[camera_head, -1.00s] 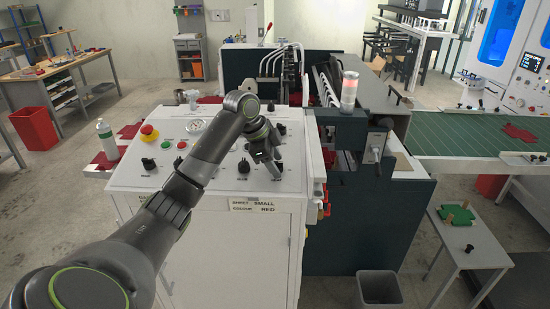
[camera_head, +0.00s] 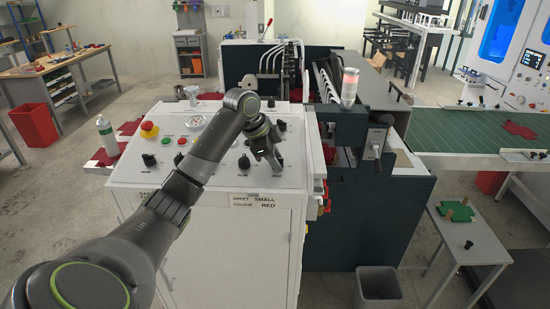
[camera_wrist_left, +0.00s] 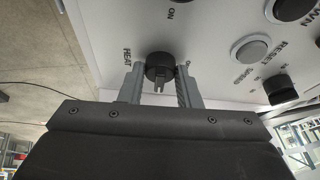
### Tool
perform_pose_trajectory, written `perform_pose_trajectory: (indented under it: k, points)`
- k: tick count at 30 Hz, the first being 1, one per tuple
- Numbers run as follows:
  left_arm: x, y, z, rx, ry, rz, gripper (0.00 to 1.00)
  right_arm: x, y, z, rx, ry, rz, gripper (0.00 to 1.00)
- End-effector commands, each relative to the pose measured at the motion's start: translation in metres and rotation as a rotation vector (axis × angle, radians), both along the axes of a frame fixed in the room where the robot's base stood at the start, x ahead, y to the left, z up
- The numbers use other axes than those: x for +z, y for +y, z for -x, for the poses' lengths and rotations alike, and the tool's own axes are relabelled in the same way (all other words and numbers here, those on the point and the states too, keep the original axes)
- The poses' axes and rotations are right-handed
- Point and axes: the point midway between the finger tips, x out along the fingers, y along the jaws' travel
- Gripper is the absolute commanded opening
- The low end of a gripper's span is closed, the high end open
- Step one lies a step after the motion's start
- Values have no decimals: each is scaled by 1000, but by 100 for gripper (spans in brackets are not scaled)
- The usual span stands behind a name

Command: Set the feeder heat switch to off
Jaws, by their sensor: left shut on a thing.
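The feeder heat switch (camera_wrist_left: 160,68) is a black rotary knob on the white control panel, beside the printed word HEAT. In the left wrist view, the word ON is printed near it. My left gripper (camera_wrist_left: 160,88) has one finger on each side of the knob and is shut on it. In the head view, my left gripper (camera_head: 270,162) is down at the right front part of the panel (camera_head: 215,178) and hides the switch. The knob's exact pointer direction is hard to tell. My right gripper is in neither view.
Other black knobs (camera_head: 149,160), a red emergency stop (camera_head: 149,130) and a gauge (camera_head: 195,122) share the panel. In the wrist view, a grey RESET button (camera_wrist_left: 250,49) is close by. A bottle (camera_head: 106,138) stands left of the panel.

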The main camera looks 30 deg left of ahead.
Motion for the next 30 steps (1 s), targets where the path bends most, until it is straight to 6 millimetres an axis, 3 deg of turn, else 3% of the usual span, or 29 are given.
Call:
perform_pose_trajectory:
  k: [30]
  points:
    - [0, -6, 2, 871, -104, 165, 8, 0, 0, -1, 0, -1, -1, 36]
